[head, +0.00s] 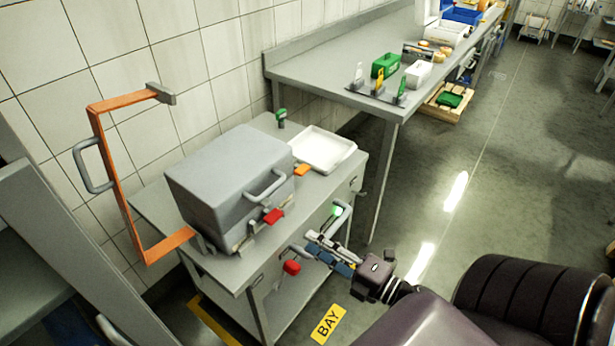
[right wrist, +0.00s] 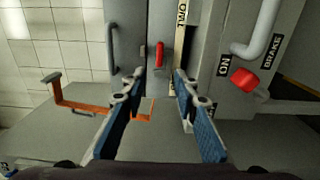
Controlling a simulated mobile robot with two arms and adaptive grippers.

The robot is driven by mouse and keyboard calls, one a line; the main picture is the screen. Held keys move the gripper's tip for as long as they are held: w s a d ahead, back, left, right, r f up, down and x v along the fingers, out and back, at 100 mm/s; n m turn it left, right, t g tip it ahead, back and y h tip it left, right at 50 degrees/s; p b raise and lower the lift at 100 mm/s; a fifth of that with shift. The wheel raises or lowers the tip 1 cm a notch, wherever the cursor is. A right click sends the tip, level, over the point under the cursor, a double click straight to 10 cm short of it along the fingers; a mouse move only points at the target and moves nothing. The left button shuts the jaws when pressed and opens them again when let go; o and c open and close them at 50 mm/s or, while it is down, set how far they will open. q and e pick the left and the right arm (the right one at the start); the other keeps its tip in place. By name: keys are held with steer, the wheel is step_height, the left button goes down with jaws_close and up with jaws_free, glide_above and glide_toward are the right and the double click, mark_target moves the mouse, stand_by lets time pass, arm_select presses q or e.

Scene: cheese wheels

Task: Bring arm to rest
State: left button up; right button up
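My right gripper (head: 322,246) is at the front of the grey cart (head: 330,190), near its front handle. In the right wrist view its two blue-padded fingers (right wrist: 158,88) are spread apart with nothing held between them. Beyond them are a grey surface, a red lever (right wrist: 159,54) and the red brake knob (right wrist: 244,79) on the right, beside "ON" and "BRAKE" labels. The brake knob also shows in the head view (head: 291,267), just left of the gripper. My left gripper is not in view.
A grey box (head: 225,175) with a handle and red latch (head: 273,215) stands on the cart, beside a white tray (head: 322,150). An orange frame (head: 115,170) rises at the left. A long bench (head: 340,70) runs behind. The floor to the right is largely clear.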

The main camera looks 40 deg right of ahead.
steer(key=shift+f, duration=0.1)
steer(key=s+f+m+g+h, duration=0.2)
steer(key=s+f+m+g, duration=0.15)
steer(key=f, duration=0.75)
steer(key=s+f+m+g+h, duration=0.1)
steer(key=s+f+m+g, duration=0.3)
steer(key=f, duration=0.7)
steer(key=s+f+m+h, duration=0.2)
steer(key=f+m, duration=0.3)
steer(key=f, duration=0.6)
steer(key=s+a+f+m+g, duration=0.3)
steer(key=s+f, duration=0.5)
steer(key=s, duration=0.4)
steer(key=s+a+f+m+g, duration=0.3)
steer(key=s+a+f+g, duration=0.2)
steer(key=s+f, duration=0.3)
steer(key=s+g, duration=0.1)
steer(key=s, duration=0.3)
steer(key=shift+a+f, duration=0.35)
steer(key=shift+o, duration=0.4)
